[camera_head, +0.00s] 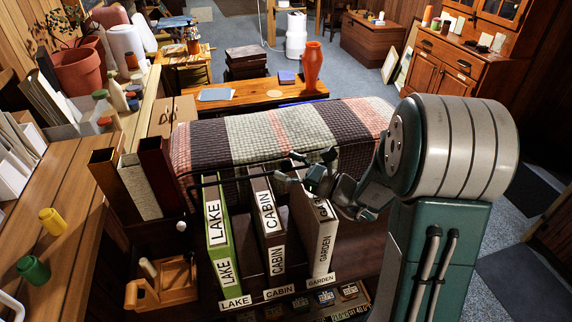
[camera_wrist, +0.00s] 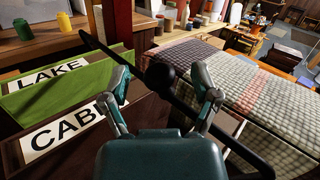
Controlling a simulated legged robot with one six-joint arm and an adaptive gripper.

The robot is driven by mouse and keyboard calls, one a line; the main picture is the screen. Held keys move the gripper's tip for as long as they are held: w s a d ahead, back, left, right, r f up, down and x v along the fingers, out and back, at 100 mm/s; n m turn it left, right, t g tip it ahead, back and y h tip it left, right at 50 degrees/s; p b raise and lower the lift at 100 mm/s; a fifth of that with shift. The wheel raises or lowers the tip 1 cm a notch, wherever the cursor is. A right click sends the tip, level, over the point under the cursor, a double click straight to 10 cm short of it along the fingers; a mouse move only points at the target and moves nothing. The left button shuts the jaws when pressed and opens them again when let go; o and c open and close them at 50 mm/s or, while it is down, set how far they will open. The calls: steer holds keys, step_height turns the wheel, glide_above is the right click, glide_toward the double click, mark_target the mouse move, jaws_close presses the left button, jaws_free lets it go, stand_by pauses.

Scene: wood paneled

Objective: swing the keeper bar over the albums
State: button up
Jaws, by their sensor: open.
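Three albums stand upright in a row: green LAKE (camera_head: 219,240), dark CABIN (camera_head: 268,220) and pale-spined GARDEN (camera_head: 318,235). The wrist view shows LAKE (camera_wrist: 60,85) and CABIN (camera_wrist: 65,138) at left. The dark keeper bar (camera_head: 235,179) shows as a thin rod near the album tops; in the wrist view the bar (camera_wrist: 108,48) runs diagonally, with a round black knob (camera_wrist: 160,75). My gripper (camera_head: 291,168) is open above the albums. In the wrist view its fingers (camera_wrist: 161,80) stand either side of the knob; I cannot tell if they touch it.
A plaid blanket (camera_head: 270,135) lies just behind the albums. Dark red and brown upright blocks (camera_head: 158,180) stand at left. A wooden caddy (camera_head: 165,282) sits lower left. A bench (camera_head: 60,215) with yellow and green cups runs along the left. An orange vase (camera_head: 312,66) stands farther back.

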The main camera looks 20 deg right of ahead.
steer(key=v, duration=1.1)
steer(key=shift+d, duration=0.25)
steer(key=shift+s, duration=0.15)
